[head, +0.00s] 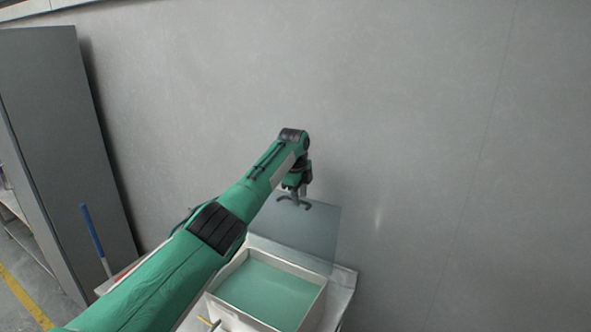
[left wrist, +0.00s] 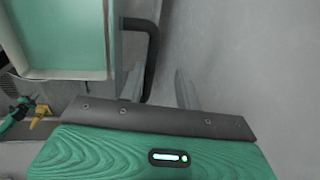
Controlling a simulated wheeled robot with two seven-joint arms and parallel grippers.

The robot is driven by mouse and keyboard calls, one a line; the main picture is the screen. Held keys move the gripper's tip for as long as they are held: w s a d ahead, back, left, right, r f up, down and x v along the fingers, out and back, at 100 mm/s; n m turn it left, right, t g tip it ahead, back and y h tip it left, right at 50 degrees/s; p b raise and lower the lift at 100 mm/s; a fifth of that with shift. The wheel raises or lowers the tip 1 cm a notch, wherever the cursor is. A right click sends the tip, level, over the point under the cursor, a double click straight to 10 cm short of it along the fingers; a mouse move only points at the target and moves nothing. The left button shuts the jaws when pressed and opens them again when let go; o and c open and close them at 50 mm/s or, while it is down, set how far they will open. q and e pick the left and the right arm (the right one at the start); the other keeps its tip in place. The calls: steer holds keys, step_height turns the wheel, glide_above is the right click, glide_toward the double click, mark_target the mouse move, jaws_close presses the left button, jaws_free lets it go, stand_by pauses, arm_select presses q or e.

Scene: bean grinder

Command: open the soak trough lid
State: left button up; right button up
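The soak trough (head: 316,304) is a pale box full of green liquid. Its lid (head: 318,238), a see-through grey panel, stands raised and tilted at the back of the trough, near the wall. The lid has a dark bent handle (head: 308,206), which also shows in the left wrist view (left wrist: 152,50). My left gripper (head: 297,197) is at the handle near the lid's upper edge. In the left wrist view its two fingers (left wrist: 158,88) are apart, with the handle between them, closer to the left finger.
A grey wall (head: 430,120) stands close behind the lid. A tall dark panel (head: 60,130) and a blue-handled tool (head: 93,232) are at the left. A yellow part (left wrist: 42,117) sits by the trough's front. The trough top is uncovered.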

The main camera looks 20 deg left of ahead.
arm_select(q)
steer(key=s+r+b, duration=0.3)
steer(key=r+b, duration=0.1)
steer(key=r, duration=0.9)
steer(key=shift+r+b, duration=0.3)
steer(key=shift+a+f, duration=0.1)
steer(key=shift+a, duration=0.05)
